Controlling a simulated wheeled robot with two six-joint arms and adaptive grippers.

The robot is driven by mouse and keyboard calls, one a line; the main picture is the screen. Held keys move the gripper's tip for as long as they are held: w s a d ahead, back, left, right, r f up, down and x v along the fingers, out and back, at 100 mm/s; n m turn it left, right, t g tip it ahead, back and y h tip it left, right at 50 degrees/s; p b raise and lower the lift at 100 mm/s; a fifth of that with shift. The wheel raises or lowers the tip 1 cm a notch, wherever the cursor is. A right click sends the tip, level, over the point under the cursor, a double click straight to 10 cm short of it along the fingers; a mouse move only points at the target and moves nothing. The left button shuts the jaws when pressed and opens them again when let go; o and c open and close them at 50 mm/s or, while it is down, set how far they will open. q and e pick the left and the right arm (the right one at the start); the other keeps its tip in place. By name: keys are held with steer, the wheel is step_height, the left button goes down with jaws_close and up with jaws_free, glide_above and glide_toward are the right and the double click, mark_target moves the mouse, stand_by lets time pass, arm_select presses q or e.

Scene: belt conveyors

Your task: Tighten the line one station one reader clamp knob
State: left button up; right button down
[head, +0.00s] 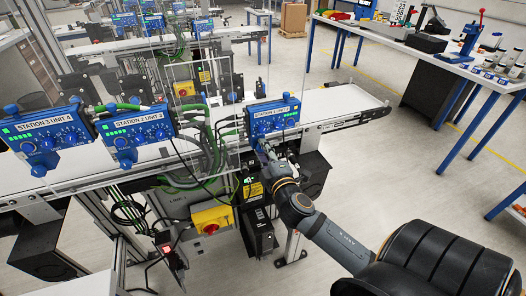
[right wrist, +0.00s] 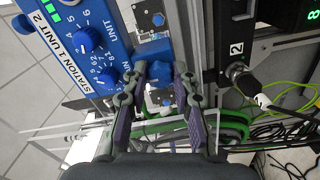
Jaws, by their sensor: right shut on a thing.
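The blue station 1 unit (head: 273,117) stands at the near edge of the belt in the head view. In the right wrist view its face, labelled STATION 1 UNIT 2 (right wrist: 70,62), is at upper left with dark blue dials. My right gripper (head: 266,149) reaches the lower front of this unit. In the right wrist view my right gripper (right wrist: 161,78) has its two fingers on either side of a blue knob (right wrist: 161,70), shut on it. The fingers and the steep angle hide part of the knob. My left gripper is not in view.
Station 2 (head: 137,133) and station 3 (head: 47,140) units stand to the left along the belt. A yellow box with a red button (head: 212,219) is below. In the right wrist view a cable connector (right wrist: 242,78) and green cables are right of the fingers.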

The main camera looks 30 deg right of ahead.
steer(key=c, duration=1.1)
jaws_free()
steer(key=shift+o, duration=0.2)
steer(key=v, duration=0.7)
steer(key=shift+s, duration=0.25)
